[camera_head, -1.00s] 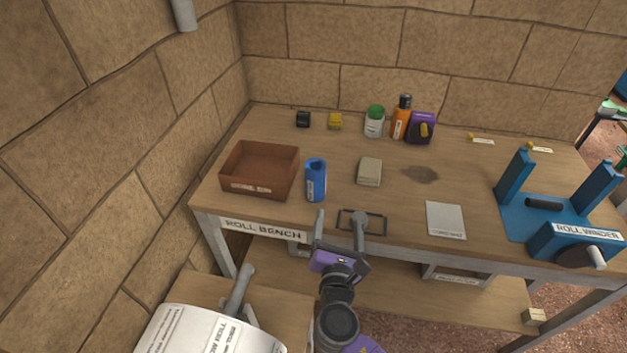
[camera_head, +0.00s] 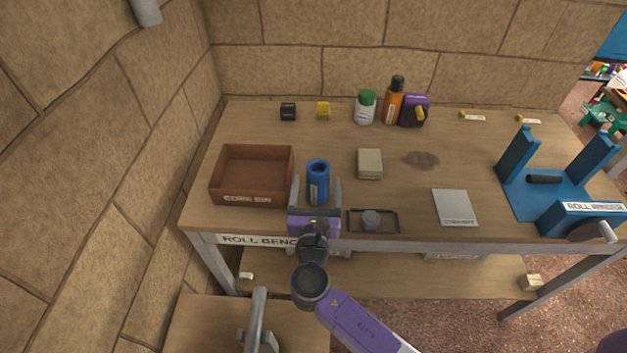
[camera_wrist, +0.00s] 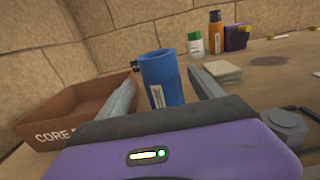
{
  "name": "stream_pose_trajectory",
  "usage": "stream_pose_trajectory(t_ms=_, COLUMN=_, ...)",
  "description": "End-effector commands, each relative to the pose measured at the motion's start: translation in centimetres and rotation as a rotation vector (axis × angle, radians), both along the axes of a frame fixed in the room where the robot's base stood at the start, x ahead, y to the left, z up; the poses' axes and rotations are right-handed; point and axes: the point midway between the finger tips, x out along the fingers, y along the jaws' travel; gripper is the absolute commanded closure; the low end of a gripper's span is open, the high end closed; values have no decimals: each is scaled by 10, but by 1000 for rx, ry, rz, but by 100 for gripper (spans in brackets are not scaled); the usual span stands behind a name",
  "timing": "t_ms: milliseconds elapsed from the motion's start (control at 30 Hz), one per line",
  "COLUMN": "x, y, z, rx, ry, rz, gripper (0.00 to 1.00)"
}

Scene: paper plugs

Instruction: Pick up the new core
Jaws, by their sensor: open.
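The core is a blue hollow cylinder (camera_head: 318,183) with a pale label, standing upright on the bench near its front edge. It also shows in the wrist view (camera_wrist: 162,80), upright between and beyond my fingers. My gripper (camera_head: 315,187) is open, with one grey finger on each side of the blue core. In the wrist view my gripper (camera_wrist: 163,88) shows a gap between each finger and the core near the tips. Whether the fingers reach fully past the core is hard to tell.
A brown open box (camera_head: 252,198) labelled as a core bin stands just left of the core. A beige block (camera_head: 369,164) and a small black frame (camera_head: 373,226) lie to the right. Bottles stand at the back. The blue roll winder (camera_head: 560,190) is far right.

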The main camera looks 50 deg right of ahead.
Motion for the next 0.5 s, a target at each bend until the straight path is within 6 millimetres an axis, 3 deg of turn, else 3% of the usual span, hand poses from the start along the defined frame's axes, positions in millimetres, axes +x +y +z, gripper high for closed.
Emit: stream_pose_trajectory(t_ms=500, x=33, y=-48, z=8, rx=1, ry=0, rz=-1, gripper=23)
